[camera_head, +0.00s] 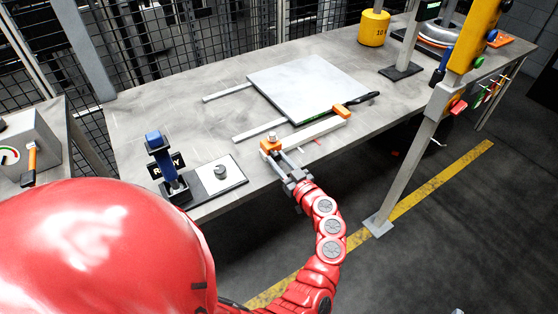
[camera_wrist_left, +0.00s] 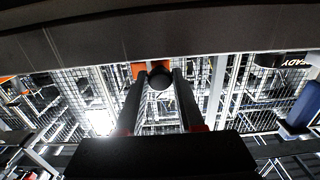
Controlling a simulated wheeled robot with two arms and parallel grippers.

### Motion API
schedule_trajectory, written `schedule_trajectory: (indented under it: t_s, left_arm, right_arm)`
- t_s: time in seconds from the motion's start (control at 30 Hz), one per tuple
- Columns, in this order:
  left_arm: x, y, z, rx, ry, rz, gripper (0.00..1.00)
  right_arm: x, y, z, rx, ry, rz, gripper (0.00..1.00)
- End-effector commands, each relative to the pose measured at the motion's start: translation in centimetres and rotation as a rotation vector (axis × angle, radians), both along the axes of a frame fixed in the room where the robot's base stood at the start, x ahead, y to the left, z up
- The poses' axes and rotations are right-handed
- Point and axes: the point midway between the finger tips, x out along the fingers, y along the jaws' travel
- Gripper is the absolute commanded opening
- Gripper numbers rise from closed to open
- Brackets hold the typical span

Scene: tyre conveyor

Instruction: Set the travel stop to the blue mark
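The travel stop is an orange block (camera_head: 270,145) with a pale knob on top, at the left end of a white rail (camera_head: 306,133) along the table's front edge. Small marks, one red (camera_head: 318,141), lie beside the rail; I cannot make out a blue one clearly. My left gripper (camera_head: 288,179) is at the table edge, just in front of the block. In the left wrist view its two fingers (camera_wrist_left: 160,84) stand apart on either side of a dark round knob (camera_wrist_left: 160,77), with orange (camera_wrist_left: 139,70) behind it. Contact is unclear. My right gripper is out of view.
A grey plate (camera_head: 308,85) lies behind the rail, with another orange block (camera_head: 342,110) at the rail's right end. A blue-handled lever (camera_head: 153,142) stands to the left by a READY sign (camera_head: 166,165). A yellow weight (camera_head: 373,28) stands at the back.

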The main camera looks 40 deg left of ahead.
Motion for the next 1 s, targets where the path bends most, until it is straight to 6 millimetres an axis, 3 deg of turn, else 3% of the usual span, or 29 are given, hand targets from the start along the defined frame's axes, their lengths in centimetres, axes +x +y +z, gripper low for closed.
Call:
schedule_trajectory:
  t_s: [0.03, 0.17, 0.2, 1.0]
  left_arm:
    - [-0.01, -0.01, 0.00, 0.000, 0.000, 0.000, 0.24]
    - [-0.01, -0.02, 0.00, 0.000, 0.000, 0.000, 0.01]
    - [-0.01, -0.02, 0.00, 0.000, 0.000, 0.000, 0.00]
    - [0.00, -0.02, 0.00, 0.000, 0.000, 0.000, 0.00]
  right_arm:
    - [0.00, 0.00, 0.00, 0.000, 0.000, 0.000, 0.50]
    - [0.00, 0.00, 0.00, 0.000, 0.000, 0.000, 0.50]
    - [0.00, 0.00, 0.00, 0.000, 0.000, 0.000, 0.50]
    - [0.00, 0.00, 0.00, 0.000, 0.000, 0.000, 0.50]
